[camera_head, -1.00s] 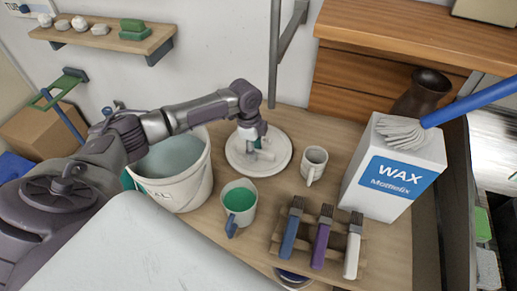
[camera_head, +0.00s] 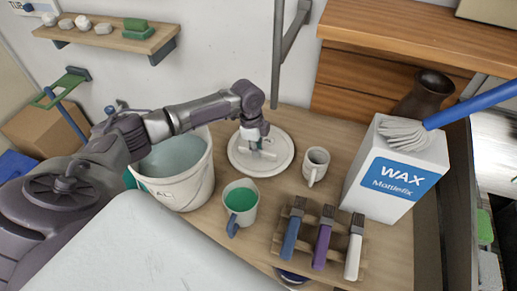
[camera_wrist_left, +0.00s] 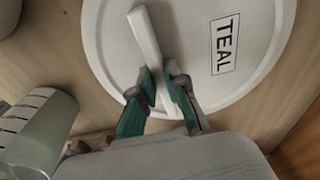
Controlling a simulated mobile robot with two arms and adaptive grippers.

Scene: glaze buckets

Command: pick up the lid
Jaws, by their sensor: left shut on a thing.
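The lid (camera_head: 240,157) is a round white disc with a raised bar handle, beside the bucket on the wooden bench. In the left wrist view the lid (camera_wrist_left: 262,62) carries a label reading TEAL, and its bar handle (camera_wrist_left: 145,32) stands between my fingers. My left gripper (camera_head: 257,150) is over the lid, and in the left wrist view my left gripper (camera_wrist_left: 160,88) is shut on the handle. I cannot tell whether the lid is clear of the bench. My right gripper is not in view.
An open white bucket (camera_head: 188,187) stands left of the lid. A mug of green glaze (camera_head: 240,198), a white cup (camera_head: 316,163), a rack with several brushes (camera_head: 322,240) and a WAX box (camera_head: 395,175) stand nearby. A vertical post (camera_head: 277,55) rises behind the lid.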

